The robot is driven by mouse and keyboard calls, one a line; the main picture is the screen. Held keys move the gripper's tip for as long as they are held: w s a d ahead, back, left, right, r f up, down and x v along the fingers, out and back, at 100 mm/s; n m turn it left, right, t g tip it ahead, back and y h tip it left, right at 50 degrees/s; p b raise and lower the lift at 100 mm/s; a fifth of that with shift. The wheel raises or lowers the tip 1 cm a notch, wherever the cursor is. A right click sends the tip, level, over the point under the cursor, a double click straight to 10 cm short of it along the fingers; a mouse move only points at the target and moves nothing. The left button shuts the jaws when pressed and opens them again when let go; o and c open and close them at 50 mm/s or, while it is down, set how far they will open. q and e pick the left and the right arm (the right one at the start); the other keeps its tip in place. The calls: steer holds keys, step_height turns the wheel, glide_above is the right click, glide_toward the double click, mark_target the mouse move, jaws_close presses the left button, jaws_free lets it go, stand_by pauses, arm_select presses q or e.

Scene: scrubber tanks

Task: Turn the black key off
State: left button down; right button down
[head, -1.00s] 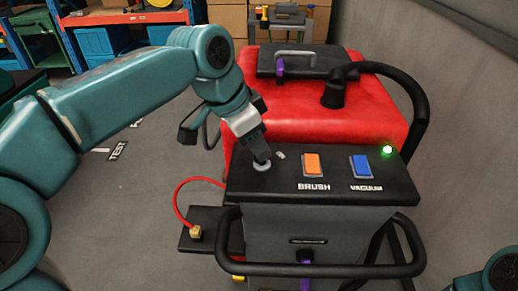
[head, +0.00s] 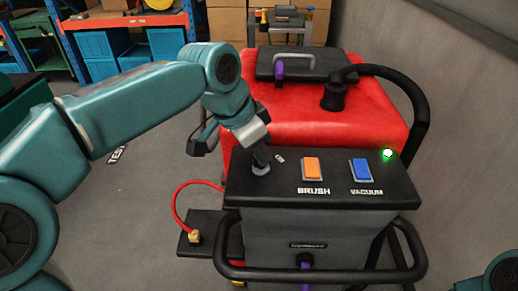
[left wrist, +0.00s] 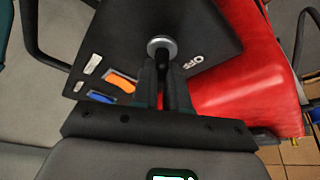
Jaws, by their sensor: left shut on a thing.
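The black key (left wrist: 163,53) sits in a round silver lock on the cleaning machine's black panel (left wrist: 112,42). In the left wrist view an OFF label (left wrist: 193,62) lies just right of the lock. My left gripper (left wrist: 166,70) is shut on the key, fingers on both sides of it. In the head view my left gripper (head: 260,160) reaches down to the panel's left end and mostly hides the key; the silver lock ring (head: 260,170) shows below the fingertips. My right gripper is out of view.
An orange BRUSH switch (head: 311,167) and a blue VACUUM switch (head: 361,168) sit right of the lock. A green light (head: 388,154) glows at the panel's right. A black handle bar (head: 320,272) runs in front. The red tank (head: 360,115) stands behind.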

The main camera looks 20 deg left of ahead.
arm_select(q)
steer(key=shift+r, duration=0.1)
steer(key=n+y, duration=0.1)
steer(key=n, duration=0.2)
steer(key=n+t+y, duration=0.1)
steer(key=n, duration=0.2)
steer(key=shift+d, duration=0.1)
steer(key=n+y, duration=0.2)
steer(key=n, duration=0.3)
steer(key=shift+d, duration=0.1)
steer(key=shift+n, duration=0.4)
steer(key=c, duration=1.1)
jaws_free()
steer(key=shift+s, duration=0.2)
steer(key=shift+c, duration=0.2)
steer(key=shift+w, duration=0.1)
